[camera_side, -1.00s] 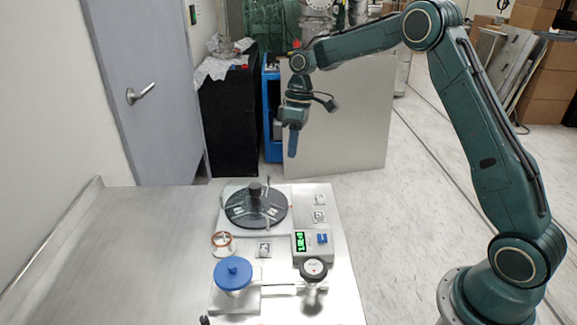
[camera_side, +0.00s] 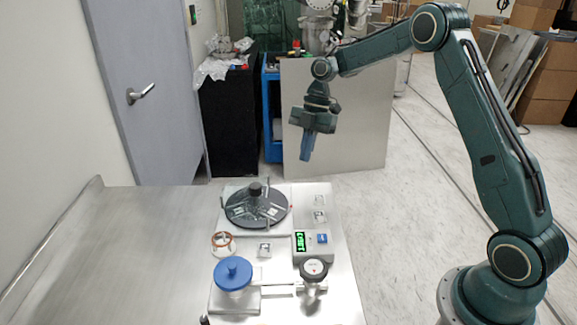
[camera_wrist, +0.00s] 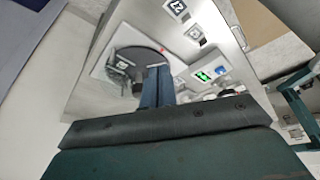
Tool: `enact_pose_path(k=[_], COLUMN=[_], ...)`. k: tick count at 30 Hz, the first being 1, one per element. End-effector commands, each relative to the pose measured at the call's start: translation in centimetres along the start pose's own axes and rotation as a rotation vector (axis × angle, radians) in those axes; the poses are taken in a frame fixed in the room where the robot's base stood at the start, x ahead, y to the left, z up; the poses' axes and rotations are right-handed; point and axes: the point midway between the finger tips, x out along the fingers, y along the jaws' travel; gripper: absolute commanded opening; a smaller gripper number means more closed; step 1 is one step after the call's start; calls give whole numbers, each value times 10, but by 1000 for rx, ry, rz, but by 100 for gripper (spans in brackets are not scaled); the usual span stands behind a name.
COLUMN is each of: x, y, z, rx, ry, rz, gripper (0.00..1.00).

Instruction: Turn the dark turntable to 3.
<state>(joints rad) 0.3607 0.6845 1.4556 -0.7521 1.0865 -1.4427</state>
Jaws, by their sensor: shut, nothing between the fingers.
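The dark turntable (camera_side: 240,213) is a round disc with a black centre knob (camera_side: 256,189) and small upright pins, on a light base plate at the back of the steel table. White labels lie on the disc; their numbers are too small to read. In the wrist view the turntable (camera_wrist: 128,58) shows partly behind my fingers. My gripper (camera_side: 306,158) is shut and empty, in the air above and behind the turntable, up and to the right of it in the side view. Its blue fingers (camera_wrist: 157,72) are together in the wrist view.
A box with a green display (camera_side: 300,242) and a blue button stands front right of the turntable. The table's left side (camera_side: 120,250) is clear.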

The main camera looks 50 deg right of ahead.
Motion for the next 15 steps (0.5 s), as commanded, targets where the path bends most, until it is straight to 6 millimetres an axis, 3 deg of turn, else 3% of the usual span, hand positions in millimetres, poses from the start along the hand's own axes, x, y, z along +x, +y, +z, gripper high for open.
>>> enact_pose_path(k=[8, 15], x=[2, 16], y=[0, 0], z=[0, 0], rx=[-11, -8], ry=[2, 3], rz=[0, -1], gripper=[0, 0])
